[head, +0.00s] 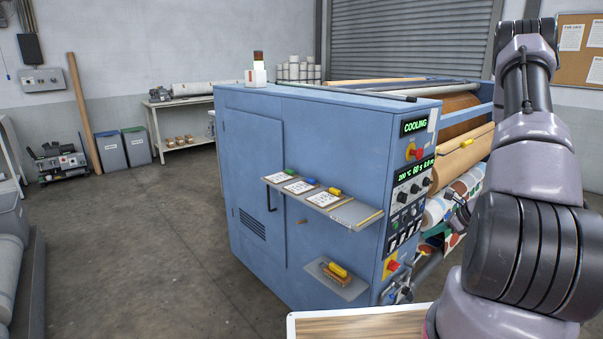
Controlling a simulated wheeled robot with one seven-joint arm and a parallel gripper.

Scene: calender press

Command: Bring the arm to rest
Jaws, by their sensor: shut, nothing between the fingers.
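My arm rises along the right side of the picture, bent at its elbow near the top edge. My gripper (449,197) shows only in part, small and dark, at the left edge of my arm in front of the patterned fabric. It is shut and empty. The rest of it is hidden behind my arm. I cannot tell its exact distance from the fabric.
The blue calender press (255,200) fills the middle; its display (415,126) reads COOLING. A side shelf (345,212) and a lower shelf (345,289) jut out. The patterned fabric (436,210) is close to my arm. Open floor (150,240) lies left.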

